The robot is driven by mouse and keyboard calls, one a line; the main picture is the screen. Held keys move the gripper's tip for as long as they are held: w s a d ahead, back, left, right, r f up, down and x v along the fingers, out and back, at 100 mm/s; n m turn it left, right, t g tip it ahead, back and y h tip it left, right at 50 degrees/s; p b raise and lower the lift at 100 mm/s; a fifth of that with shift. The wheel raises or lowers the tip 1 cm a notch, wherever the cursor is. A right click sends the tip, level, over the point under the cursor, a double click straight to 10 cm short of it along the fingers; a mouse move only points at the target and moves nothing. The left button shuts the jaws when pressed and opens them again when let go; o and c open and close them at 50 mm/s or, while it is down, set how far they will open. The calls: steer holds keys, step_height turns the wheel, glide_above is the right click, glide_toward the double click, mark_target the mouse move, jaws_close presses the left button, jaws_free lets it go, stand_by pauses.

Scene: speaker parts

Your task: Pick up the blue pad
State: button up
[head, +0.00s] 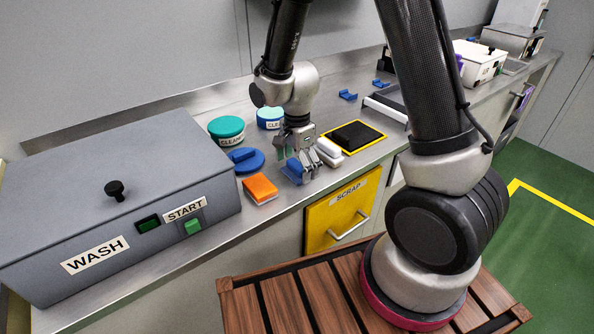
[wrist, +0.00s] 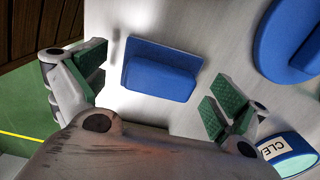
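The blue pad (wrist: 160,72) lies on the metal counter and is seen from above in the wrist view, with a raised block on a flat base. It also shows in the head view (head: 293,171), partly hidden by my gripper. My gripper (wrist: 150,93) is open, with one green-padded finger on each side of the pad. In the head view my gripper (head: 297,160) hangs low over the counter at the pad. I see a gap between the pad and each finger in the wrist view; how high the fingers are above the counter is hard to tell.
An orange pad (head: 260,188) and a round blue lid (head: 246,160) lie to the left. Teal (head: 226,130) and blue (head: 270,117) tubs stand behind. A white block (head: 328,152) sits close on the right, beside a yellow-edged black mat (head: 356,136). The grey WASH box (head: 115,190) stands left.

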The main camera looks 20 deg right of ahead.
mark_target(297, 164)
steer(key=c, duration=1)
steer(key=shift+c, duration=0.2)
step_height(297, 164, up, 10)
steer(key=shift+r, duration=0.1)
steer(key=shift+c, duration=0.8)
